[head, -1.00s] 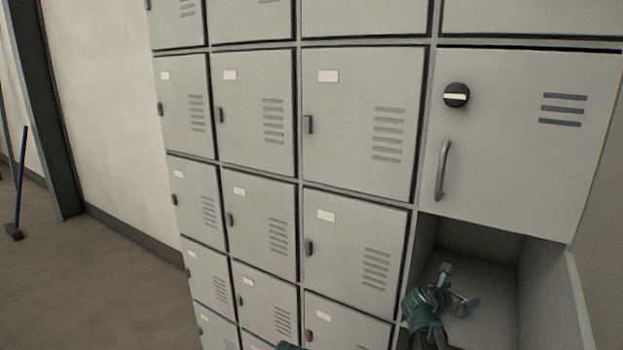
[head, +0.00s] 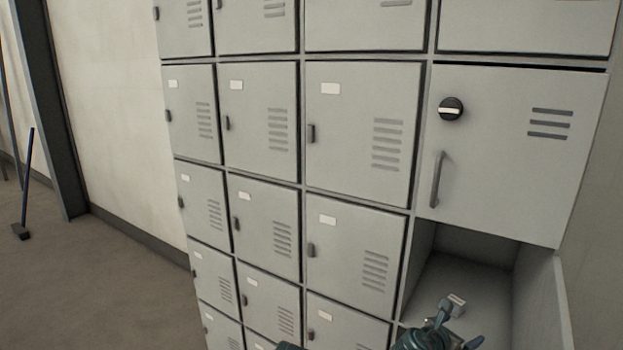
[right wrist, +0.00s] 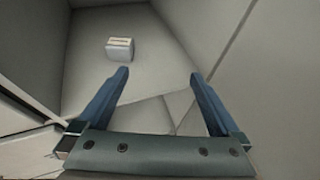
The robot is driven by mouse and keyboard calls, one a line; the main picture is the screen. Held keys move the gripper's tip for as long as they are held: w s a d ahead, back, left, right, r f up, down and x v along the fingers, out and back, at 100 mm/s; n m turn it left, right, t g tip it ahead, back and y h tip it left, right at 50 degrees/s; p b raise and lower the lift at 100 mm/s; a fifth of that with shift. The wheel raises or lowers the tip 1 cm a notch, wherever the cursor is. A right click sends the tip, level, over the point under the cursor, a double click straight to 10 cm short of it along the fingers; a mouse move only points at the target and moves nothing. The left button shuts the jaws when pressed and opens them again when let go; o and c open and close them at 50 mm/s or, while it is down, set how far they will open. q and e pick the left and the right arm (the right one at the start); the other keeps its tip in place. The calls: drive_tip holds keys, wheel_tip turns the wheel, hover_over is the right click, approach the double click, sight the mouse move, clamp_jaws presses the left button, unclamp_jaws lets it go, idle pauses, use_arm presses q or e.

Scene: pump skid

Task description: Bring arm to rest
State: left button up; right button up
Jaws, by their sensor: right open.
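My right gripper (head: 460,328) is low at the right of the head view, at the mouth of the open compartment under the large locker door. In the right wrist view its two blue fingers (right wrist: 160,76) are spread apart with nothing between the tips. A small pale block (head: 456,304) with a light top rests on the compartment floor, beyond the fingertips. It also shows in the right wrist view (right wrist: 120,48), apart from both fingers. A small dark teal piece of me shows at the bottom edge of the head view; my left gripper cannot be made out.
The open compartment (head: 470,272) has a side wall (head: 541,300) close on the right. Above it is a shut door (head: 515,150) with a black knob and bar handle. Shut grey lockers (head: 365,130) fill the middle.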

drive_tip(key=w+a+r+n+t+y+p, duration=0.1)
drive_tip(key=w+a+r+p, duration=0.1)
drive_tip(key=a, duration=0.4)
drive_tip(key=w+a+r+n+t+y+p, duration=0.1)
drive_tip(key=w+a+r+n+p, duration=0.1)
drive_tip(key=a, duration=0.4)
drive_tip(key=shift+w+a+r+t+p, duration=0.15)
drive_tip(key=shift+w+r+t+p, duration=0.2)
drive_tip(key=shift+r, duration=0.35)
drive_tip(key=shift+f, duration=0.15)
